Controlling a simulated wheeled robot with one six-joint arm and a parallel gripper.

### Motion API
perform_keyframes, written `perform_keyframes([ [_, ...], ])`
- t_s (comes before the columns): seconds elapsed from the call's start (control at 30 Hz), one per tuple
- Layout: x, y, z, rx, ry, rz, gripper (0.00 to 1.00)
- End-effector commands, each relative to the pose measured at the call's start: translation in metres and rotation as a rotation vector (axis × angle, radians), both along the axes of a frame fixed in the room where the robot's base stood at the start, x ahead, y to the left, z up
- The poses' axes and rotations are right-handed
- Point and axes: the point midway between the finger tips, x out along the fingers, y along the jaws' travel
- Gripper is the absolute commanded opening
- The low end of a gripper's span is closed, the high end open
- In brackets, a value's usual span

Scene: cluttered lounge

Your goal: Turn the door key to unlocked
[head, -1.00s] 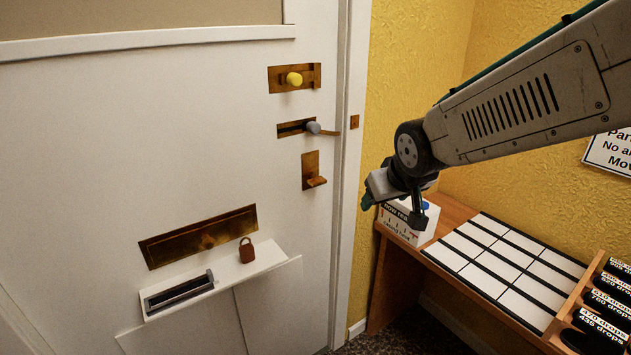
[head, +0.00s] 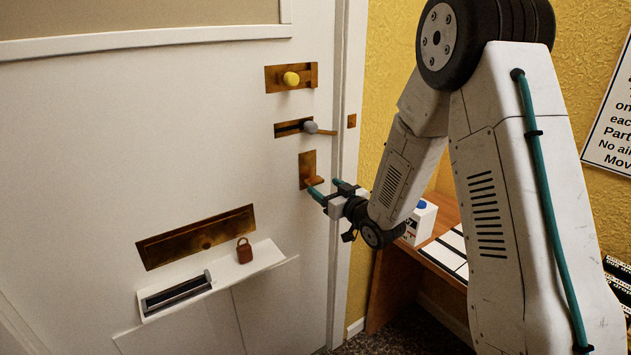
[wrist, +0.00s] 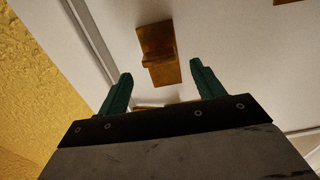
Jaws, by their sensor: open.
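The door (head: 100,130) is white, with three brass fittings near its right edge. The lowest fitting is a brass plate (head: 307,161) with a brass key-like tab (head: 314,181) sticking out of it. In the wrist view the tab (wrist: 158,60) and its plate (wrist: 163,73) lie beyond and between my fingertips. My gripper (head: 325,187) is open and empty, its green fingers pointing at the tab. The fingers (wrist: 160,78) look close to the tab but not shut on it. I cannot tell whether they touch it.
Above are a grey-knobbed bolt (head: 310,127) and a yellow-knobbed latch (head: 291,78). A brass mail slot (head: 195,238) and a white ledge (head: 224,270) with a brown padlock (head: 244,251) are lower left. A wooden table (head: 393,290) stands right.

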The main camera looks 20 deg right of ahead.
Motion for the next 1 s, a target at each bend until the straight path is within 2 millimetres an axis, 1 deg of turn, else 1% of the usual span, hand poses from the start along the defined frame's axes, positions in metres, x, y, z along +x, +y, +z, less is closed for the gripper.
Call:
perform_keyframes([
  [0.1,0.02,0.007,0.0,-0.002,-0.002,0.002,0.67],
  [0.3,0.046,0.015,0.0,-0.001,0.0,0.0,0.67],
  [0.47,0.055,0.018,0.0,0.0,0.001,0.0,0.67],
  [0.7,0.056,0.018,0.0,-0.001,0.002,-0.001,0.67],
  [0.73,0.056,0.018,0.0,-0.001,0.002,-0.001,0.62],
  [0.77,0.056,0.018,0.0,-0.001,0.002,-0.001,0.53],
  [0.8,0.056,0.018,0.0,-0.001,0.002,-0.001,0.42],
  [0.87,0.056,0.018,0.0,-0.001,0.002,-0.001,0.26],
  [0.9,0.056,0.018,0.0,-0.001,0.002,-0.001,0.22],
  [1.0,0.056,0.018,0.0,-0.001,0.001,-0.001,0.23],
])
